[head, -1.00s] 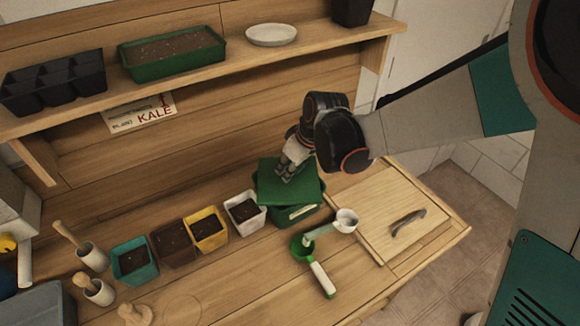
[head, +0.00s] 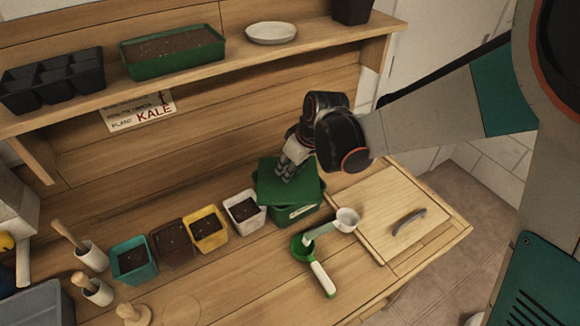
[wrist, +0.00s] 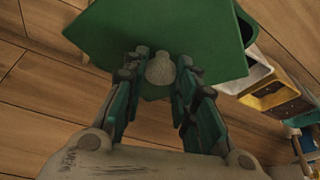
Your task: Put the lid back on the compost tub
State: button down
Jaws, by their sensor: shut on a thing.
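The green lid (head: 290,186) lies over the top of the green compost tub (head: 297,213) in the head view, slightly skewed, with the tub's front showing below it. In the wrist view the lid (wrist: 170,35) fills the upper middle, and a dark green edge of the tub (wrist: 246,25) shows past its right side. My gripper (head: 285,172) is above the lid, shut on its pale round knob (wrist: 161,68), with a finger on each side. Whether the lid is seated on the rim is hidden.
A white pot (head: 244,211), a yellow pot (head: 206,229), a brown pot (head: 173,246) and a teal pot (head: 134,260) stand left of the tub. A green-and-white scoop-like tool (head: 318,265) lies in front.

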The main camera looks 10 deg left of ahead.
jog(key=c, duration=1.2)
grip_release()
jog(key=o, duration=0.5)
jog(key=shift+r, duration=0.15)
jog(key=shift+r+p, duration=2.4)
jog(key=shift+r, duration=1)
